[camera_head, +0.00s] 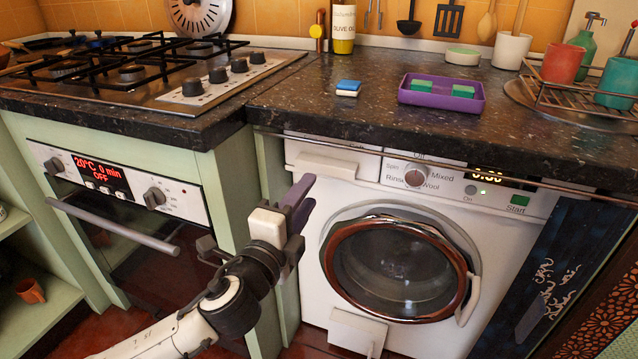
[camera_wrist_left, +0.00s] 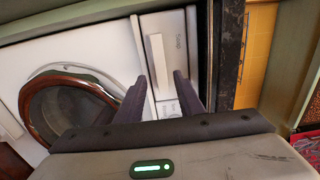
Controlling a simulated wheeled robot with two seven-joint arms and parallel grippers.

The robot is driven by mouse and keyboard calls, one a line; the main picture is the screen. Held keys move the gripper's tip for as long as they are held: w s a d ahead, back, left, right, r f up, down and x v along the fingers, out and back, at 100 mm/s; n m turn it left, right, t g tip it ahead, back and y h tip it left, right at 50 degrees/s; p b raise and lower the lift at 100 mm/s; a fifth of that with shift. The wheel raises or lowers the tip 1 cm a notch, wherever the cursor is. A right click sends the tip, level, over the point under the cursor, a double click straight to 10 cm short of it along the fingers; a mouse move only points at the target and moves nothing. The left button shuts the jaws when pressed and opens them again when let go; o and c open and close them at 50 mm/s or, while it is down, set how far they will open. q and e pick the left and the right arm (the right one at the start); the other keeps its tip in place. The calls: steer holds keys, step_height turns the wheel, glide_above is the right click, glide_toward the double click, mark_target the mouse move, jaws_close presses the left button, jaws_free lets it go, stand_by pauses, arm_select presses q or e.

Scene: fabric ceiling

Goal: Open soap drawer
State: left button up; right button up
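The soap drawer (camera_head: 330,158) is the white panel at the upper left of the washing machine (camera_head: 455,190). It looks shut, with its front in line with the machine's face. In the left wrist view the drawer (camera_wrist_left: 175,45) carries a small "Soap" label, and its pale raised handle (camera_wrist_left: 158,62) lies ahead of the fingers. My left gripper (camera_head: 306,196) is just below and left of the drawer in the head view. In the wrist view the left gripper (camera_wrist_left: 159,84) has its two dark fingers apart, with nothing held between them. My right gripper is out of view.
A dark countertop (camera_head: 350,100) and a thin metal rail (camera_head: 440,160) overhang the drawer. The round washer door (camera_head: 395,268) is shut below it. The oven (camera_head: 120,200) with its bar handle stands to the left. Open floor shows below the oven.

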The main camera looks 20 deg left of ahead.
mark_target(324, 171)
arm_select(q)
steer(key=w+b, duration=0.1)
steer(key=w, duration=0.6)
steer(key=shift+w+d, duration=0.1)
steer(key=shift+w, duration=0.05)
steer(key=shift+f, duration=0.1)
jaws_close()
